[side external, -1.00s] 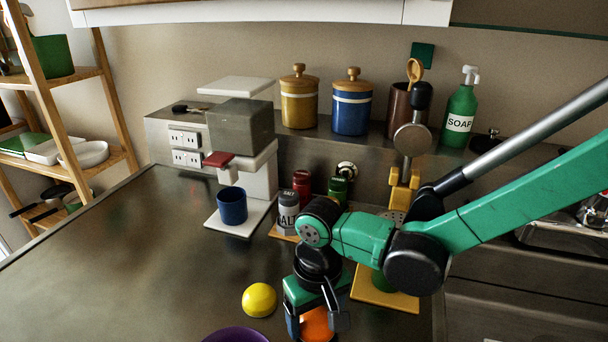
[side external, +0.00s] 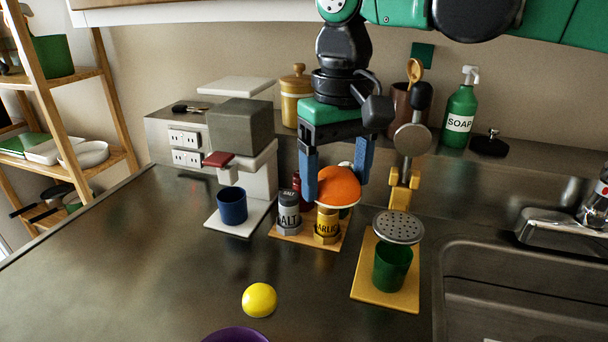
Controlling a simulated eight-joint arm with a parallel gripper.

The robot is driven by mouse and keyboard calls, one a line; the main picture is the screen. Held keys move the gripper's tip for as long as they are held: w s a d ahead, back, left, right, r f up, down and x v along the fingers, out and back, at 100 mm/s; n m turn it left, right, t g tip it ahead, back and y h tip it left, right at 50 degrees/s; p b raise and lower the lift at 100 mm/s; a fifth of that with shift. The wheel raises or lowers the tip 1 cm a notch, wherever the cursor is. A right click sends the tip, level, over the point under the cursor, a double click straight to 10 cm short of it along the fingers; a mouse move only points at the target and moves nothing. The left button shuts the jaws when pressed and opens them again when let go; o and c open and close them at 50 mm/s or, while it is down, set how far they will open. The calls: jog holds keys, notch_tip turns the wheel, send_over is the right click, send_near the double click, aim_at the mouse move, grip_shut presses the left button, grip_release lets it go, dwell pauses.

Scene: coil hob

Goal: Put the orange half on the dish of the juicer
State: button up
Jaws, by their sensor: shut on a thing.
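My gripper (side external: 336,188) is shut on the orange half (side external: 338,187), with one blue finger on each side of it. It holds the orange half in the air above the spice jars, up and to the left of the juicer's dish. The juicer (side external: 363,291) has a yellow base and post and a lever with a black knob, standing raised. Its grey perforated dish (side external: 399,227) is bare, above a green cup (side external: 391,268).
Spice jars (side external: 289,216) stand on a wooden board below my gripper. A coffee machine (side external: 240,125) with a blue cup is at left. A sink (side external: 520,290) is at right.

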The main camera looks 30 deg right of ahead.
jog(key=w+d+r, duration=0.3)
jog(key=d+r, duration=0.1)
jog(key=d, duration=0.3)
notch_tip(320, 180, up, 4)
send_over(398, 225)
notch_tip(398, 225, down, 20)
jog(key=shift+r, duration=0.15)
jog(key=shift+f, duration=0.2)
jog(key=o, duration=1.2)
notch_tip(398, 225, up, 12)
jog(key=s+f+t, duration=0.2)
jog(key=f, duration=0.1)
jog(key=s+f+t, duration=0.2)
jog(key=f, duration=0.1)
jog(key=s+f+t, duration=0.2)
jog(key=s+t, duration=0.1)
jog(key=shift+d+f, duration=0.3)
jog(key=shift+f, duration=0.1)
